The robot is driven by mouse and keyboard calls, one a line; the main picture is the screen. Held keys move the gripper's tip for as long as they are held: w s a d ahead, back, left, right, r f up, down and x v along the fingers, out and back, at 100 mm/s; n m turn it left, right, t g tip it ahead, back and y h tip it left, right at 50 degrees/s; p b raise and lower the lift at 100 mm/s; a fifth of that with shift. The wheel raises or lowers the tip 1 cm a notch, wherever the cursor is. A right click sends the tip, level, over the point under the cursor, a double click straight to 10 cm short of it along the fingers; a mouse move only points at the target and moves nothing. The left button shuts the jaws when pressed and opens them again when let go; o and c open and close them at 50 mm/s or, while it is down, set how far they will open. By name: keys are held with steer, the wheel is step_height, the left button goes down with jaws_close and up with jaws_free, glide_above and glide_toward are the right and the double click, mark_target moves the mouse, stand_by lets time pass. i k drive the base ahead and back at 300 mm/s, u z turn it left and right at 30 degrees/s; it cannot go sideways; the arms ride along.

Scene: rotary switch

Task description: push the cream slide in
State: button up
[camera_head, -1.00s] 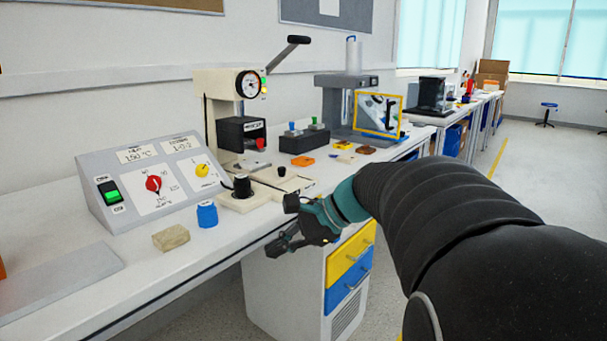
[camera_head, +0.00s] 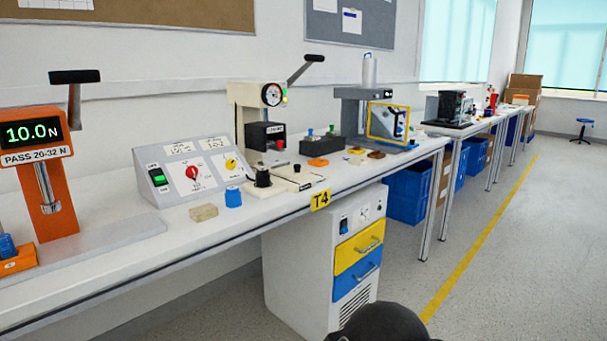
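The cream slide (camera_head: 268,192) appears as a flat cream plate with a black knob (camera_head: 262,179) on it. It sticks out toward the bench's front edge, at the foot of the cream press (camera_head: 245,96) with the round gauge. A second flat cream piece (camera_head: 303,178) with a small black knob lies just right of it. At this distance I cannot tell exactly where slide and base meet. My gripper is not in view. Only a dark rounded part of my arm shows at the bottom edge, well below the bench top.
A grey control box (camera_head: 190,172) stands left of the slide, with a blue cap (camera_head: 233,197) and tan block (camera_head: 203,212) in front. An orange tester (camera_head: 45,185) is at far left. A drawer cabinet (camera_head: 325,262) is under the bench. The floor (camera_head: 480,275) at right is clear.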

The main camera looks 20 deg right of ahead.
mark_target(287, 171)
steer(key=u, duration=0.05)
steer(key=k, duration=0.6)
steer(key=z, duration=1.1)
steer(key=i, duration=1.3)
steer(key=u, duration=0.75)
steer(key=i, duration=0.45)
steer(key=u, duration=0.6)
